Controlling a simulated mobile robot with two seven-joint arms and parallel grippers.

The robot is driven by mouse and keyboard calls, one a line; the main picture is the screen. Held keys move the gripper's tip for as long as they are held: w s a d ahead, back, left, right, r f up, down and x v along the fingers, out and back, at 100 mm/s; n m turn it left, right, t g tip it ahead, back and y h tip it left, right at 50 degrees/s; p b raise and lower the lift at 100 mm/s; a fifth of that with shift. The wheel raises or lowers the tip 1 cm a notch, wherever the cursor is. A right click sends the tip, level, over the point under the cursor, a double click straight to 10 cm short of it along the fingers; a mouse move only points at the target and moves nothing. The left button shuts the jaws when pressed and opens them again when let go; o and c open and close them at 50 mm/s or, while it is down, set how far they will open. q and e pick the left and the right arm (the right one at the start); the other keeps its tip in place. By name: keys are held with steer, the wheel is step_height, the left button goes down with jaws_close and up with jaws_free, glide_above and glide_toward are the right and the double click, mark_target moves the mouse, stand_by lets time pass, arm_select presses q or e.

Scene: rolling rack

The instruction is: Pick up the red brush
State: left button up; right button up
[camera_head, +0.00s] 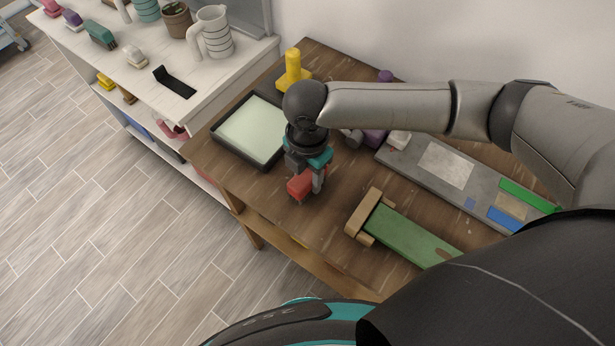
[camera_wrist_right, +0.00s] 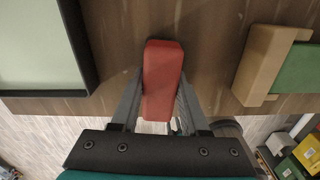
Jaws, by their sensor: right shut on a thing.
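The red brush (camera_head: 299,186) shows as a red block at the front edge of the wooden table in the head view. In the right wrist view the red brush (camera_wrist_right: 163,80) lies between the two fingers. My right gripper (camera_head: 310,178) points down and is shut on it; its fingers (camera_wrist_right: 160,118) touch the block's sides in the wrist view. I cannot tell whether the brush rests on the table or hangs just above it. Its underside is hidden. My left gripper is not in view.
A dark tray with a pale green pad (camera_head: 218,131) lies left of my gripper. A wooden-ended green piece (camera_head: 408,232) lies to the right, and a grey board (camera_head: 409,158) behind it. A yellow stamp-like object (camera_head: 292,68) stands at the back. A white shelf (camera_head: 225,76) stands left.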

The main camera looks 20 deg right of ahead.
mark_target(308, 173)
jaws_close()
step_height(308, 173, up, 20)
steer(key=p, duration=0.2)
steer(key=shift+p, duration=0.4)
steer(key=o, duration=0.6)
jaws_free()
jaws_close()
